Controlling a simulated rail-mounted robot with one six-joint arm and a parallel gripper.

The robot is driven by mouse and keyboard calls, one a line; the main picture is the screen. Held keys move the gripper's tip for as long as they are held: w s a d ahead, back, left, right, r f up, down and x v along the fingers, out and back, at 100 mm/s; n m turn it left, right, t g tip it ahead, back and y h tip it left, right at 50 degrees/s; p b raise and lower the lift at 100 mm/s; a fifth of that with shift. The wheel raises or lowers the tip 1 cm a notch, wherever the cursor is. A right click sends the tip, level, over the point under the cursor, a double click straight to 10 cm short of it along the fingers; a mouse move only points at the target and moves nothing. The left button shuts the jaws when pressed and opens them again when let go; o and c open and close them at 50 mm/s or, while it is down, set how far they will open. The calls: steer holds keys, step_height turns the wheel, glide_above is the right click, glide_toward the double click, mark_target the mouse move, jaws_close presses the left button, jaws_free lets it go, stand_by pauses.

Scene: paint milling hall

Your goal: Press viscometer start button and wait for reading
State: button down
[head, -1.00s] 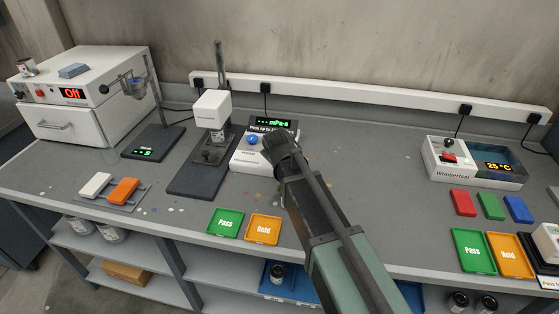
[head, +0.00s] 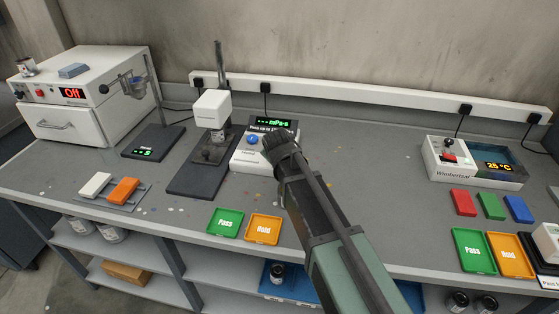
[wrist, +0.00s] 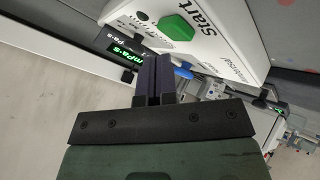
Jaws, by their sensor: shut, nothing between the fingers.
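The viscometer console (head: 262,160) is a white box on the bench with a blue knob (head: 253,140) and a dark display (head: 272,123) of green dashes and "mPa·s". The viscometer's white head (head: 211,108) stands on a stand to its left. In the wrist view, the green hexagonal start button (wrist: 176,28) sits beside the word "Start". My gripper (wrist: 153,62) is shut and empty, its tips just short of the button in the picture; I see no clear contact. In the head view my gripper (head: 277,146) hides the button.
Green Pass (head: 226,223) and orange Hold (head: 264,229) trays lie in front of the console. An oven (head: 85,88) and a flow-cup stand (head: 152,143) are at the left. A water bath (head: 460,172) showing 25 °C stands at the right. The bench between console and bath is clear.

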steer(key=shift+f, duration=0.35)
steer(key=shift+f+b, duration=0.45)
steer(key=shift+b, duration=0.3)
steer(key=shift+s+f, duration=0.2)
stand_by(0.5)
steer(key=shift+w+r+p, duration=0.25)
steer(key=shift+r+p, duration=0.4)
steer(key=shift+r, duration=0.15)
step_height(320, 180, up, 5)
steer(key=p, duration=0.5)
steer(key=shift+r, duration=0.15)
